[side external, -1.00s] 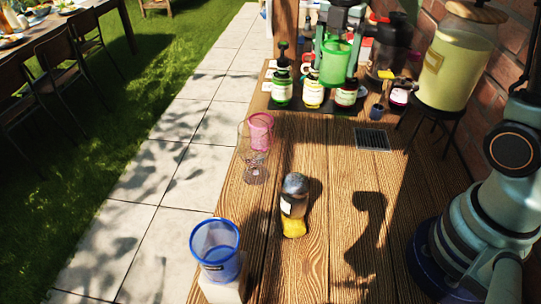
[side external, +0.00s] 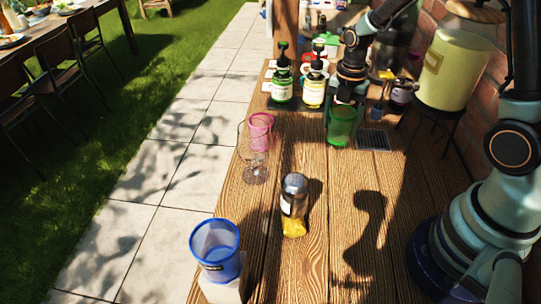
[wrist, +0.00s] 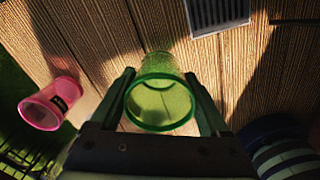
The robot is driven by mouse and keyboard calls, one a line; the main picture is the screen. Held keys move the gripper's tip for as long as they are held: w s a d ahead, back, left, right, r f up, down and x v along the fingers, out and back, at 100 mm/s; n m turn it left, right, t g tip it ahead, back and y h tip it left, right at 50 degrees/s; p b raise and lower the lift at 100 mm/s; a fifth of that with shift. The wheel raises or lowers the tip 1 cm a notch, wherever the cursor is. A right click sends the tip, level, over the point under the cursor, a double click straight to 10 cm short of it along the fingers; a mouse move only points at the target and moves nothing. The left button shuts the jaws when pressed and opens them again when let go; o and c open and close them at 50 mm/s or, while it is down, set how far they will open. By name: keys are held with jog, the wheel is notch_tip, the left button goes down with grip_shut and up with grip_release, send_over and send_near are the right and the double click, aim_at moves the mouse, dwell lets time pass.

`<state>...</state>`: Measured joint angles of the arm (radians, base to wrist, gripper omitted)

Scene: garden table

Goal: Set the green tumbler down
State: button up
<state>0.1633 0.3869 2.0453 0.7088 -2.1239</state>
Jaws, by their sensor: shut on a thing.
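The green tumbler (side external: 341,126) is translucent and upright at the back of the wooden table, left of the dark drain grate. In the wrist view its rim (wrist: 160,103) faces the camera, and its walls run down toward the planks. My gripper (side external: 344,108) is above and around it, shut on it, with one finger on each side; the fingers also show in the wrist view (wrist: 162,100). The base looks at or very near the table top; I cannot tell whether it touches.
A pink tumbler (side external: 260,131) and a clear glass (side external: 254,160) stand to the left. Pump bottles (side external: 313,90) stand behind on a dark tray. The grate (side external: 373,139) is on the right. A shaker (side external: 294,203) and a blue tumbler (side external: 216,250) are nearer. Planks in front are bare.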

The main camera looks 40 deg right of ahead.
jog(key=shift+f, duration=2.15)
jog(key=shift+f, duration=0.1)
jog(key=o, duration=1.2)
notch_tip(320, 180, up, 11)
notch_tip(320, 180, up, 12)
jog(key=f+m+t, duration=0.1)
jog(key=m+t, duration=0.4)
jog(key=m, duration=1.5)
send_over(339, 136)
jog(key=s+a, duration=0.3)
jog(key=s, duration=0.3)
jog(key=shift+s+a+r+m+t, duration=0.15)
jog(key=shift+r+m, duration=0.1)
jog(key=shift+m, duration=0.35)
jog(key=shift+s+r+m+t, duration=0.1)
jog(key=shift+r+m+t, duration=0.1)
jog(key=shift+m, duration=0.4)
